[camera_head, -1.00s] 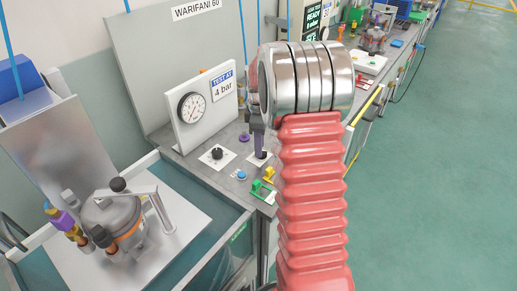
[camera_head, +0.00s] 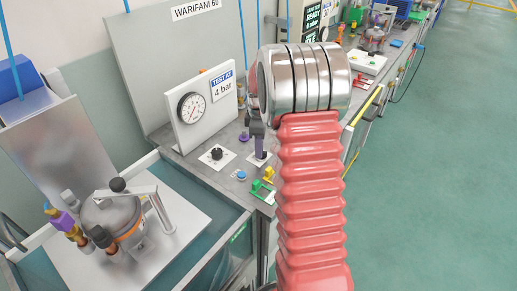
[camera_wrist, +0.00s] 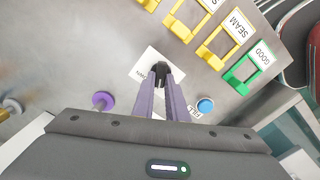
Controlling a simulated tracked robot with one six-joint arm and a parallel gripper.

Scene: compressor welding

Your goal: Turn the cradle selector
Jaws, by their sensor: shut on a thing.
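The cradle selector seems to be the small black knob (camera_wrist: 161,69) on a white plate (camera_wrist: 146,60) with partly hidden lettering, seen in the wrist view. My gripper (camera_wrist: 160,82) has its two purple-grey fingers closed around this knob from above. In the head view my gripper (camera_head: 261,153) reaches down to a white plate on the grey bench, and my arm stands over it. Which way the selector points cannot be told.
Close by are a purple knob (camera_wrist: 102,100), a blue button (camera_wrist: 205,104), a green bracket (camera_wrist: 247,72) marked GOOD and a yellow bracket (camera_wrist: 220,45) marked SEAM. Another black knob (camera_head: 217,153) sits left, before a gauge panel (camera_head: 205,105). A compressor (camera_head: 112,217) stands front left.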

